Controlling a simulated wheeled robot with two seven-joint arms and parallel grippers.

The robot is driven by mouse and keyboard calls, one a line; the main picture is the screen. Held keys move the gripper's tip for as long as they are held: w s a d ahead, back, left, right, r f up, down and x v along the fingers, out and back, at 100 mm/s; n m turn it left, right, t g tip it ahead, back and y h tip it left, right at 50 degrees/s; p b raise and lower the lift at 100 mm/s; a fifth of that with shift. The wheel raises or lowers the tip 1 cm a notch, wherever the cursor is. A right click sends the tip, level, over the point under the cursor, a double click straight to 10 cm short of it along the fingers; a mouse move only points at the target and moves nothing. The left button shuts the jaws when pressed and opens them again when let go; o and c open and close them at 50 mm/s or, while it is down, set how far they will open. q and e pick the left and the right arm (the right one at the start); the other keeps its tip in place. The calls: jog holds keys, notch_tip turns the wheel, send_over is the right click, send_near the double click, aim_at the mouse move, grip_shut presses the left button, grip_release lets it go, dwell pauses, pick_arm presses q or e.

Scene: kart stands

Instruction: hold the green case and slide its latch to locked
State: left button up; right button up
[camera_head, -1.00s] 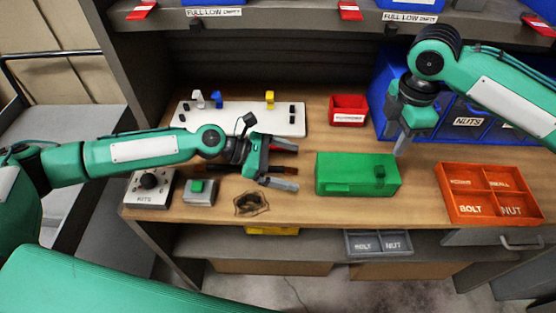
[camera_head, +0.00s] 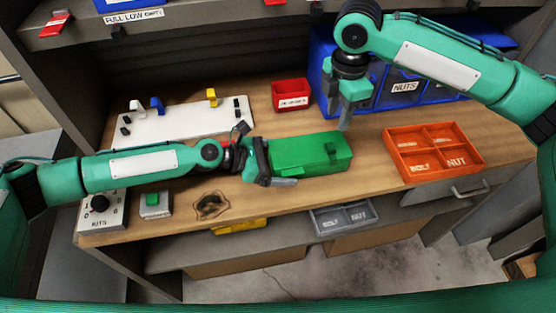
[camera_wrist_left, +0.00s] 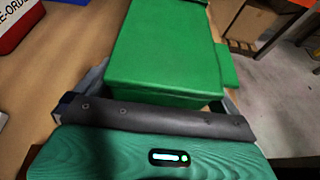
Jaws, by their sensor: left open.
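The green case (camera_head: 300,146) lies on the wooden bench, with a darker green latch knob (camera_head: 331,149) towards its right end. Its latch position cannot be read. My left gripper (camera_head: 280,164) is open at the case's left end, with one finger along the near side; the far finger is mostly hidden. In the left wrist view the case (camera_wrist_left: 165,55) sits ahead of the gripper's palm, between the finger areas. My right gripper (camera_head: 345,122) points down behind the case's right end, apart from the latch. I cannot tell whether its fingers are parted.
An orange divided tray (camera_head: 393,157) lies right of the case. Blue bins (camera_head: 322,65) and a red bin (camera_head: 291,94) stand behind. A white board with hooks (camera_head: 180,123) is at the back left. A switch box (camera_head: 100,212) and green button (camera_head: 153,199) sit front left.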

pick_arm(q)
jog(key=c, duration=1)
jog(key=shift+c, duration=0.3)
pick_arm(e)
grip_shut()
jog(key=w+d+f+m+g+y, duration=0.1)
jog(key=d+f+m+y, duration=0.3)
jog(key=d+m+y, duration=0.3)
jog(key=w+d+f+m+g+y, duration=0.1)
jog(key=d+f+m+y, duration=0.3)
jog(key=d+m+y, duration=0.3)
jog(key=d+m, duration=0.4)
jog(key=m, duration=0.1)
jog(key=shift+w+m, duration=0.4)
